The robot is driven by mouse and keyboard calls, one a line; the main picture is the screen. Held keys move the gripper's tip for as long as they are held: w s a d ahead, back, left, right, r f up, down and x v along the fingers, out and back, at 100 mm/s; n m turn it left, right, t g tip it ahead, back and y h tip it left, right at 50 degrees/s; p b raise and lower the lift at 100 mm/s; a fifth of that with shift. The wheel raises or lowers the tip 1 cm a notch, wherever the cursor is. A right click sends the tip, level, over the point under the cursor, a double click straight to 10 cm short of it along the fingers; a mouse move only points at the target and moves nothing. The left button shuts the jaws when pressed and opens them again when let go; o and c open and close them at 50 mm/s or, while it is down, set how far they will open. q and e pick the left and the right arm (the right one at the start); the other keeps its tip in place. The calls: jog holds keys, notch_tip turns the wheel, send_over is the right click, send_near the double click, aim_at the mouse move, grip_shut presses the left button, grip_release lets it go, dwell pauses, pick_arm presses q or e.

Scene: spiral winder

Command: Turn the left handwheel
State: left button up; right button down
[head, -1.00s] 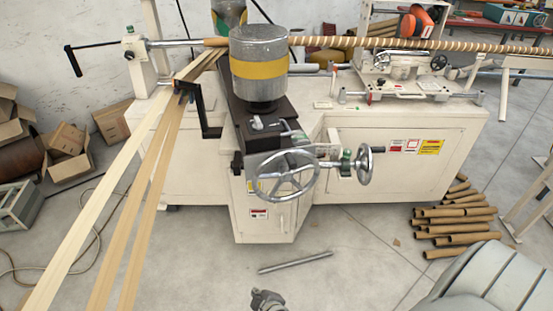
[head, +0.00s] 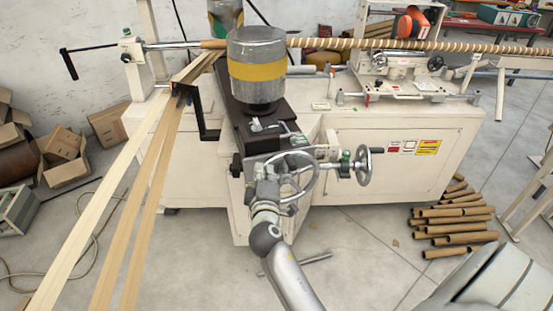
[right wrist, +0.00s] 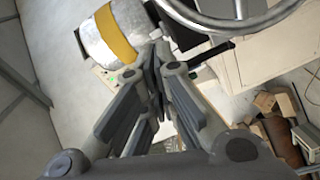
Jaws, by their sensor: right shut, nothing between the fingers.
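The left handwheel (head: 316,172) is a large silver spoked wheel on the front of the cream machine. Its right rim shows in the head view, while my arm and gripper cover much of its left and lower part. My right gripper (head: 276,163) is at the wheel's left part, shut and empty. In the right wrist view, the shut fingertips (right wrist: 158,52) point up the picture, and the wheel rim (right wrist: 236,27) curves across the top right. I cannot tell whether the fingers touch the wheel. My left gripper is out of view.
A smaller handwheel (head: 364,166) stands close to the right. A steel cylinder with a yellow band (head: 257,70) rises behind the left handwheel. Paper strips (head: 105,205) slant across the left side. Cardboard tubes (head: 452,222) lie on the floor at right.

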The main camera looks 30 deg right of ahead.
aim_at(277, 161)
jog(key=w+d, duration=0.1)
jog(key=w+d+f+p, duration=0.1)
jog(key=d, duration=0.1)
jog(key=w+d+p, duration=0.1)
jog(key=d, duration=0.1)
jog(key=shift+w+d+f, duration=0.15)
jog(key=shift+w+d, duration=0.1)
jog(key=shift+w, duration=0.1)
jog(key=shift+s+d+f, duration=0.1)
jog(key=shift+s+d, duration=0.1)
jog(key=shift+d, duration=0.2)
jog(key=shift+f, duration=0.1)
